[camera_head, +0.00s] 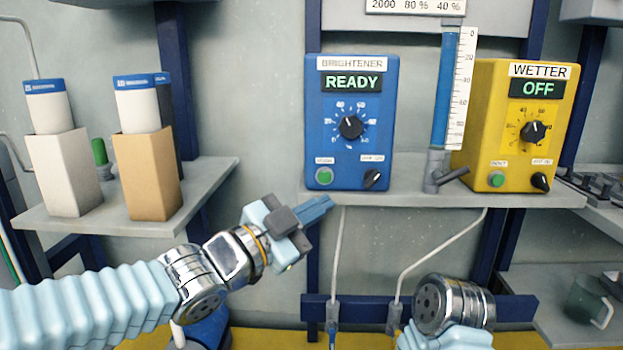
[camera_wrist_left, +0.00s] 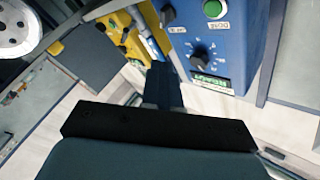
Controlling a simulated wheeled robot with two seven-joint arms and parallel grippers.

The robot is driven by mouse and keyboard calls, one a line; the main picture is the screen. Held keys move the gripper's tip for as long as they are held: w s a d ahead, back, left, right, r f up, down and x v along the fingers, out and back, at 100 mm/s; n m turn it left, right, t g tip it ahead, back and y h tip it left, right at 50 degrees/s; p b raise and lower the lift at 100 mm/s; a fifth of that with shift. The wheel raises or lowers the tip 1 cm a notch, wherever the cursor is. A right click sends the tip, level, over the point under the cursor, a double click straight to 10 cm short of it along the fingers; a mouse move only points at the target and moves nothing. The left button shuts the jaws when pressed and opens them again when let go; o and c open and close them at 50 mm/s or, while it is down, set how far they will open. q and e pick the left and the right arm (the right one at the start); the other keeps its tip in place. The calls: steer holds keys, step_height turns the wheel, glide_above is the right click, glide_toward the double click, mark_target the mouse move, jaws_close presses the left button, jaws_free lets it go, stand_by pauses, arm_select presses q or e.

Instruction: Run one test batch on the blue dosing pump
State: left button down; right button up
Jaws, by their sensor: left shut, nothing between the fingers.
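The blue dosing pump (camera_head: 350,105), labelled BRIGHTENER, stands on the middle shelf. Its display (camera_head: 352,82) reads READY. It has a black dial (camera_head: 350,127), a green button (camera_head: 324,176) at its lower left and a small black knob (camera_head: 373,179) at its lower right. My left gripper (camera_head: 318,207) is shut and empty, in front of and just below the shelf edge, under the green button and apart from the pump. The pump also shows upside down in the left wrist view (camera_wrist_left: 225,45), beyond the fingers. My right arm shows at the bottom right, but its gripper is not visible.
A yellow pump (camera_head: 515,125) labelled WETTER, display OFF, stands right of the blue one. A graduated blue tube (camera_head: 442,95) with a grey valve lever (camera_head: 452,177) stands between them. Boxes with white cylinders (camera_head: 147,170) stand on the left shelf (camera_head: 212,170). Thin hoses hang below the shelf.

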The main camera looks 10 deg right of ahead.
mark_target(319, 185)
arm_select(q)
steer(key=shift+w+d+p, duration=0.4)
steer(key=shift+w+p, duration=0.35)
steer(key=shift+w, duration=0.65)
steer(key=shift+w+d+p, duration=0.45)
steer(key=shift+w+p, duration=0.3)
steer(key=shift+w, duration=0.7)
steer(key=shift+w+d+p, duration=0.4)
steer(key=shift+w+p, duration=0.35)
steer(key=shift+w, duration=0.65)
steer(key=shift+f, duration=0.1)
steer(key=shift+w, duration=0.1)
steer(key=shift+w+d, duration=0.1)
steer(key=shift+w, duration=0.2)
